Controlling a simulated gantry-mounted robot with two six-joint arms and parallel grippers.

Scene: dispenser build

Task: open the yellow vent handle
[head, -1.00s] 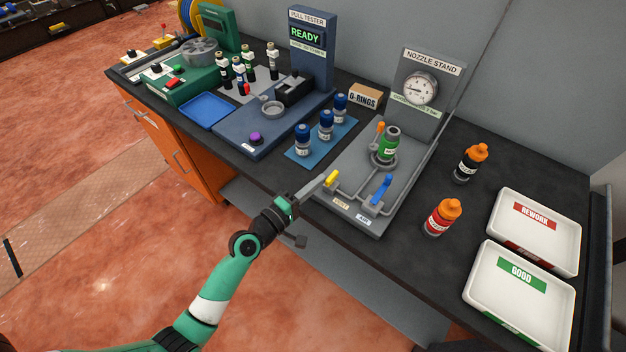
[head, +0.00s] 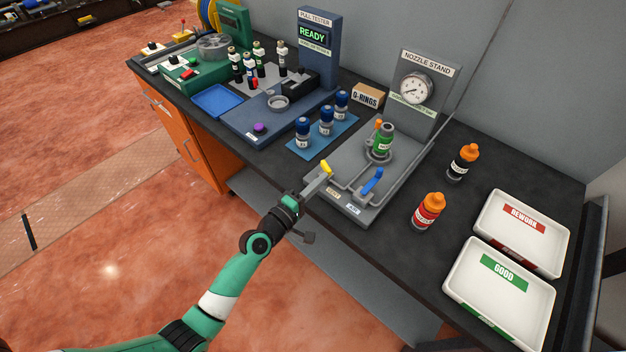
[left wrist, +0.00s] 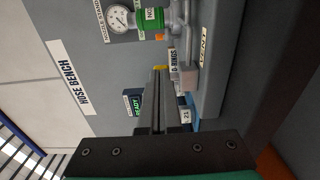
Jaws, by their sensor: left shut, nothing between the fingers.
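The yellow vent handle (head: 326,167) is on the front left of the grey nozzle stand (head: 350,215), above the VENT label (head: 333,193). It slants down to the right, at an angle to the blue air handle (head: 372,181). My left gripper (head: 327,174) is shut and empty, its fingertips right at the yellow handle; I cannot tell whether they touch. In the left wrist view, a bit of yellow handle (left wrist: 160,68) shows just past the fingertips; the fingers hide the rest. My right gripper is out of view.
Blue-capped bottles (head: 326,121) stand to the left. A red bottle (head: 428,211) and the white GOOD tray (head: 452,285) are to the right.

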